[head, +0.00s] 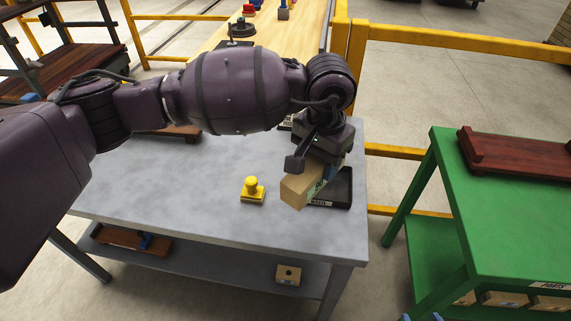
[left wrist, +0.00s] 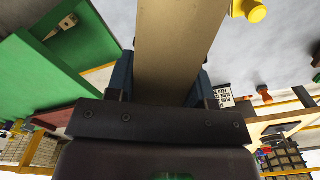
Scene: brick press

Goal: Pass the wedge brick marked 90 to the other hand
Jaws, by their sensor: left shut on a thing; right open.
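A tan wedge-shaped brick (head: 298,188) is held in my left gripper (head: 325,165) above the right part of the grey table. In the left wrist view the brick (left wrist: 176,38) fills the space between the two blue fingers of the left gripper (left wrist: 163,78).
The grey table (head: 225,220) carries a yellow-handled stamp (head: 252,190) and a black tray (head: 343,190) close behind the brick. A green table (head: 510,225) with a dark red wooden tray (head: 515,158) stands at the right. Yellow rails (head: 455,42) run behind.

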